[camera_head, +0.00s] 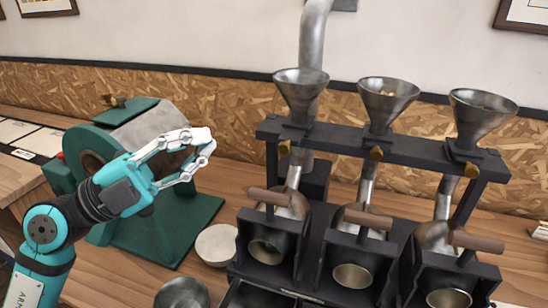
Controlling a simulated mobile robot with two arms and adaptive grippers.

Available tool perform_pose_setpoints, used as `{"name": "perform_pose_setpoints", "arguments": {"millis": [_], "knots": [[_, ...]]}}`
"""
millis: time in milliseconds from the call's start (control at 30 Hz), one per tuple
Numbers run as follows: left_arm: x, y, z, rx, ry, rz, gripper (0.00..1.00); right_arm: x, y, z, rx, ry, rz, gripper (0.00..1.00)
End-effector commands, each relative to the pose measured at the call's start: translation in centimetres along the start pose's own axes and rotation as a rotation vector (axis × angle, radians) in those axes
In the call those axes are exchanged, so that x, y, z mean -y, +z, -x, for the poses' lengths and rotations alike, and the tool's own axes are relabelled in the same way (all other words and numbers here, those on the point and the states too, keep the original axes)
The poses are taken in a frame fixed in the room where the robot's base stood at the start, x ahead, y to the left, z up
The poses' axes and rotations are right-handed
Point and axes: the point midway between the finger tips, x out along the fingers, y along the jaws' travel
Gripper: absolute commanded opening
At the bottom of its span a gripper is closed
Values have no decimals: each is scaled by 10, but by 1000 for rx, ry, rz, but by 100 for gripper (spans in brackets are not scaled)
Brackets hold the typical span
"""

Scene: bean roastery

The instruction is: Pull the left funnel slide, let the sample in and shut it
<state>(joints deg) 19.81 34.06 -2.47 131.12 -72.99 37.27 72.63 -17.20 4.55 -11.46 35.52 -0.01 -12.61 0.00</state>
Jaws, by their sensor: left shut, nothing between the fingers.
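The left funnel (300,97) is a grey metal cone on a dark rack (340,143). A brass slide knob (284,148) sits at the rack's front edge below it. I cannot make out any sample inside this funnel. How far the slide is in or out is not clear. My left gripper (208,143) is shut and empty. It is to the left of the knob, apart from it, in front of the green roaster. My right gripper is not in view.
Handled drum units (270,240) stand below the rack. A green machine (160,232) stands behind my left arm. A pale bowl (217,244) and a metal bowl (182,294) are at the rack's left.

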Motion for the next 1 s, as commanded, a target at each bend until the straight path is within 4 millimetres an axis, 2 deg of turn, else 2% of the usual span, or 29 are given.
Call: {"name": "perform_pose_setpoints", "arguments": {"millis": [33,100,200,400,567,900,1000], "knots": [[-20,4,2,33,93,-66,0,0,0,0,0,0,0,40],[-44,12,6,79,206,-144,0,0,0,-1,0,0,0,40],[-65,23,14,134,316,-217,0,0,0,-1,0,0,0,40],[-77,33,14,171,382,-259,0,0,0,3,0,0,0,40],[-82,36,-10,168,378,-257,0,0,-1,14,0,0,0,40],[-107,52,-76,168,378,-256,0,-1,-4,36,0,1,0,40],[-109,67,-84,172,379,-257,0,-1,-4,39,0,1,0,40]]}}
